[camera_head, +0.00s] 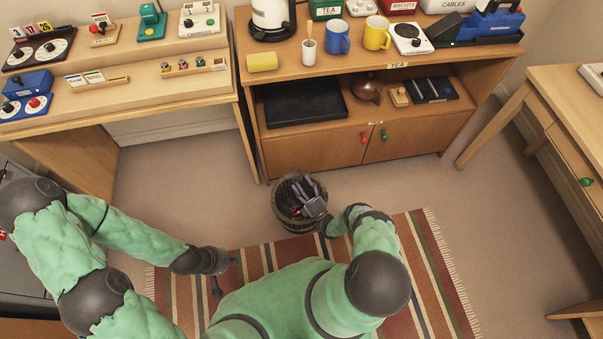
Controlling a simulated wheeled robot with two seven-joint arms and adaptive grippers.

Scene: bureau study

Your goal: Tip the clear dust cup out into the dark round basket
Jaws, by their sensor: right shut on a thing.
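The dark round basket (284,207) stands on the floor at the edge of the striped rug, in front of the cabinet. My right gripper (319,214) is at the basket's right front rim, shut on what looks like the clear dust cup (315,206), a small greyish shape over the basket's mouth. The cup's tilt and contents are too small to tell. Dark and purplish shapes and a small red bit show in the basket's mouth. My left gripper (228,274) is empty, its fingers apart, low over the rug to the left of the basket.
The wooden cabinet (315,151) with closed doors stands just behind the basket. A desk (180,97) is at the left and another wooden desk (560,90) at the right. The carpet right of the basket is clear; the striped rug (430,270) lies in front.

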